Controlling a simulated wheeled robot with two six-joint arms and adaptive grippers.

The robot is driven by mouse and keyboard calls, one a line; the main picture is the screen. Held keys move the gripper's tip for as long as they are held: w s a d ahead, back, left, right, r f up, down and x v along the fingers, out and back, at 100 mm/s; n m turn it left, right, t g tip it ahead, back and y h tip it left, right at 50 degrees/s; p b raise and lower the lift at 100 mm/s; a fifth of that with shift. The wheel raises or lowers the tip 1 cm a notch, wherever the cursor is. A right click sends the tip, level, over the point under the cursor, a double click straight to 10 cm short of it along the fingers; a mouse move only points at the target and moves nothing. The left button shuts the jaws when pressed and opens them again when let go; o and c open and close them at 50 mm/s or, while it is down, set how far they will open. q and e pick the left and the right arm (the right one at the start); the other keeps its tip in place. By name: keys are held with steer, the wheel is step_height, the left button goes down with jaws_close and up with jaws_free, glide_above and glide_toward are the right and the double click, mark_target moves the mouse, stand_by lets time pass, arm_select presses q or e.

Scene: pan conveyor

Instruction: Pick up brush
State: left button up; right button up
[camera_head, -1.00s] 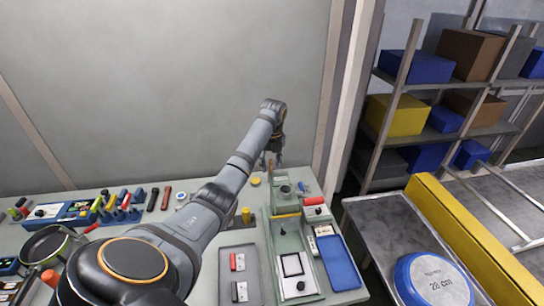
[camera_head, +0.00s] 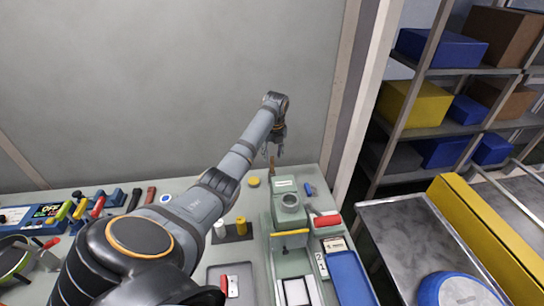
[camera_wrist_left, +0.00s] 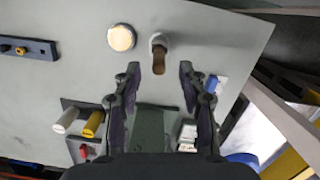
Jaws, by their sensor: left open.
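The brush appears to be the brown handle standing near the back edge of the bench (camera_head: 271,164). In the left wrist view the brown handle (camera_wrist_left: 158,62) stands in or on a pale round base, and its bristles cannot be made out. My left gripper (camera_head: 273,148) hangs over the back of the bench, just above the handle in the head view. In the left wrist view my left gripper (camera_wrist_left: 158,80) is open, with the handle showing between and just beyond its fingertips. Nothing is between the fingers. My right gripper is not in view.
A green press-like fixture (camera_head: 283,184) stands just in front of the handle. A yellow round lid (camera_head: 254,182) lies left of it. White and yellow cylinders (camera_wrist_left: 93,124) stand on a dark holder. A blue tray (camera_head: 350,278) lies at right. The back wall is close behind.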

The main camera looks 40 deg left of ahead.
mark_target(272, 164)
arm_select(q)
steer(key=shift+a+f, duration=0.1)
steer(key=shift+f, duration=0.5)
steer(key=shift+w+a+f, duration=0.1)
steer(key=shift+w+f, duration=0.05)
steer(key=shift+f, duration=0.2)
step_height(272, 164, down, 4)
steer(key=shift+a+r+p, duration=0.15)
steer(key=shift+p, duration=0.55)
steer(key=shift+a+f, duration=0.15)
steer(key=shift+f, duration=0.4)
steer(key=shift+r, duration=0.1)
jaws_close()
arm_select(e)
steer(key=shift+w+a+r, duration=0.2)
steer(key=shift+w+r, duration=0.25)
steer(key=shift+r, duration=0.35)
